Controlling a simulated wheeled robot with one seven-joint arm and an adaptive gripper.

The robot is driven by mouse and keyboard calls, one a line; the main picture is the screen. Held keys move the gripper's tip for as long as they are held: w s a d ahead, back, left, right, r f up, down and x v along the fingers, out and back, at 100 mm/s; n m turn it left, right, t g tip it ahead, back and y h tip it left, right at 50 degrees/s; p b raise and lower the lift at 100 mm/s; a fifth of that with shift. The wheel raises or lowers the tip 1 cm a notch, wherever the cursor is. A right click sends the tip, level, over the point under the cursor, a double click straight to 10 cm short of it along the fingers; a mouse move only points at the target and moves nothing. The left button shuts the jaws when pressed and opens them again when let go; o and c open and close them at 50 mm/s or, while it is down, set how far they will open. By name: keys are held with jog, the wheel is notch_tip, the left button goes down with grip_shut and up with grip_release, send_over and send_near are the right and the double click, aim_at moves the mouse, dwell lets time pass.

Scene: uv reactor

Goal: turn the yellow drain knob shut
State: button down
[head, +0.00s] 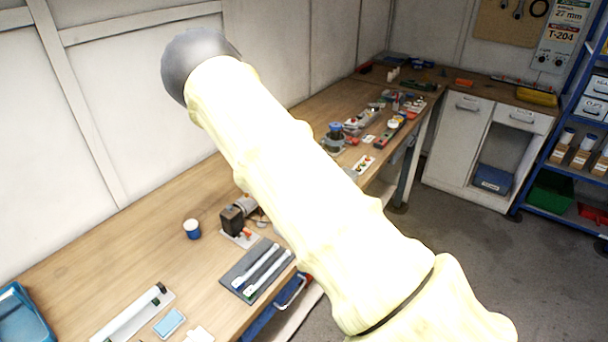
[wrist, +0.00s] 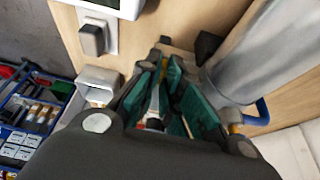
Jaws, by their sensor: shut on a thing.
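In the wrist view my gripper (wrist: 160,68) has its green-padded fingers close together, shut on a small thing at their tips. The fingers hide nearly all of this thing, and no clear yellow face of the drain knob shows. A big shiny metal cylinder (wrist: 262,50) stands right beside the fingers, to the right. A small dark part (wrist: 207,46) shows just past the fingers. In the head view my pale arm crosses the middle and hides my gripper and the place where it works.
A white box (wrist: 112,5) and a grey switch-like block (wrist: 92,40) lie left of the fingers. A blue curved part (wrist: 262,112) is by the cylinder. The wooden bench (head: 140,245) holds a blue-white cup (head: 192,229) and a dark tray (head: 240,272). Bare wood shows around the cup.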

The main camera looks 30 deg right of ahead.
jog(key=shift+r, duration=0.1)
jog(key=c, duration=1.6)
grip_release()
jog(key=v, duration=1.2)
